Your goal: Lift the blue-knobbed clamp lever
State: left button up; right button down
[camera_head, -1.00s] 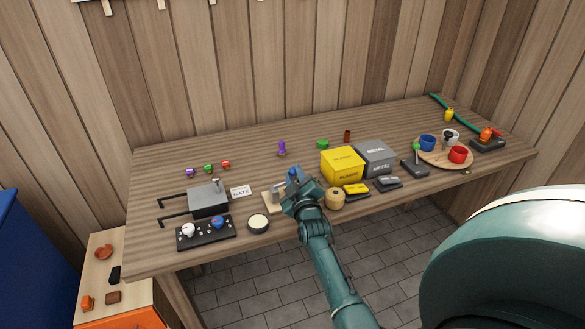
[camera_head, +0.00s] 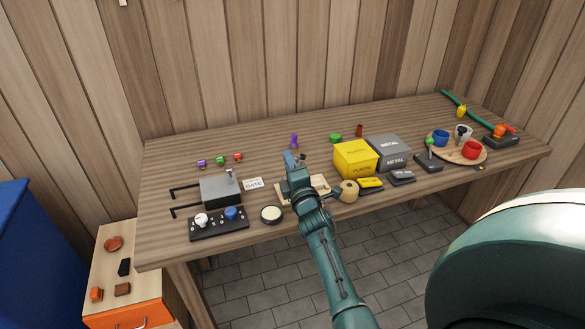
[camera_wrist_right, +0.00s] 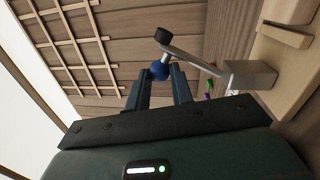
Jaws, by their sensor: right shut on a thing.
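The clamp's wooden base (camera_head: 320,186) lies on the bench near its front edge, partly hidden behind my right gripper (camera_head: 291,160). In the wrist view, a grey metal block (camera_wrist_right: 249,75) stands on the wooden base, and the clamp lever (camera_wrist_right: 195,61) reaches out from it. A black tip (camera_wrist_right: 163,35) and the blue knob (camera_wrist_right: 159,70) are at the lever's far end. My right gripper (camera_wrist_right: 160,82) is shut on the blue knob, which sits between its fingertips. In the head view, my gripper hides most of the lever. My left gripper is not in view.
A cream-topped round container (camera_head: 271,213) and a tan roll (camera_head: 349,190) stand close on either side. A grey box (camera_head: 220,191) with black handles is to the left. The yellow box (camera_head: 354,159) and grey metal box (camera_head: 387,152) are to the right.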

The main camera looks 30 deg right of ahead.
jog(key=n, duration=0.1)
jog(key=a+n+b, duration=0.1)
jog(key=n, duration=0.1)
jog(key=shift+w+a+y, duration=0.2)
jog(key=shift+a+y, duration=0.05)
jog(key=shift+y, duration=0.05)
dwell(0.4)
jog(key=c, duration=1.5)
grip_release()
jog(key=shift+f, duration=0.1)
